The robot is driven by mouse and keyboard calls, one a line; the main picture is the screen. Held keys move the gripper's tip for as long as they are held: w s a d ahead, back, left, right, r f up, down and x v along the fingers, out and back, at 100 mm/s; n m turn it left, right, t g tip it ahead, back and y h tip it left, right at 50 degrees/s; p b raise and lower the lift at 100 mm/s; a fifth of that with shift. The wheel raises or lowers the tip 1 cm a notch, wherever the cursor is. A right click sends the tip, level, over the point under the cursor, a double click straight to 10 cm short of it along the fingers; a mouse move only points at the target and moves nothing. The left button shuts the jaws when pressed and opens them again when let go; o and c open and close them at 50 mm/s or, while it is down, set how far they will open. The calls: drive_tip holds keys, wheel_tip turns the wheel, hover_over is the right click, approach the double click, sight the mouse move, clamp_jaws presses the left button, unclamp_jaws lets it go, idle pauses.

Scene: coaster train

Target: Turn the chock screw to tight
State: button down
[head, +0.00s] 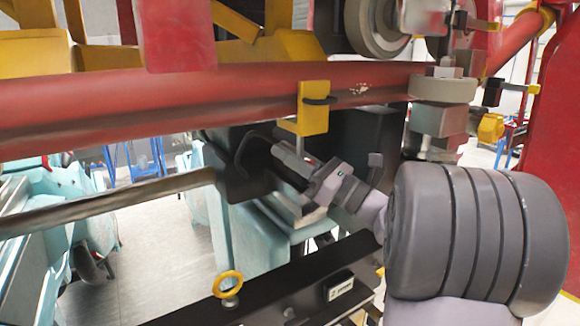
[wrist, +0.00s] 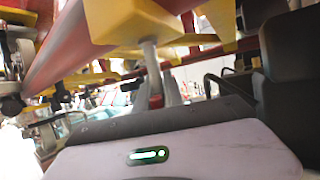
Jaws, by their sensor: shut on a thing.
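The chock is a yellow bracket (head: 313,112) on the red rail, with a black ring part on its side. In the wrist view its yellow block (wrist: 130,18) fills the top, and the grey chock screw (wrist: 152,62) runs down from it. My gripper (head: 298,157) is just under the chock in the head view, reaching up and left. It is shut, seemingly on the screw's lower part. The screw's tightness cannot be told.
The red rail (head: 190,95) runs across above my gripper. A black beam (head: 290,290) with a yellow ring bolt (head: 228,284) lies below. Pale teal seats (head: 30,245) stand at left. A black block crowds the right of the wrist view (wrist: 292,60). Grey floor shows at lower left.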

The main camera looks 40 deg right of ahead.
drive_tip(key=n+g+y+b, duration=0.4)
drive_tip(key=g, duration=0.2)
drive_tip(key=s+a+n+g+y+b, duration=0.1)
drive_tip(key=n+g+y+b, duration=0.3)
drive_tip(key=g+b, duration=0.1)
drive_tip(key=s+n+g+y+b, duration=0.1)
drive_tip(key=n+g+y+b, duration=0.3)
drive_tip(key=g, duration=0.3)
drive_tip(key=shift+s+a+r+g+y+b, duration=0.15)
drive_tip(key=shift+a+g+y+b, duration=0.15)
drive_tip(key=shift+g+y, duration=0.15)
drive_tip(key=shift+n+g, duration=0.3)
drive_tip(key=shift+g, duration=0.05)
drive_tip(key=c, duration=1.5)
unclamp_jaws()
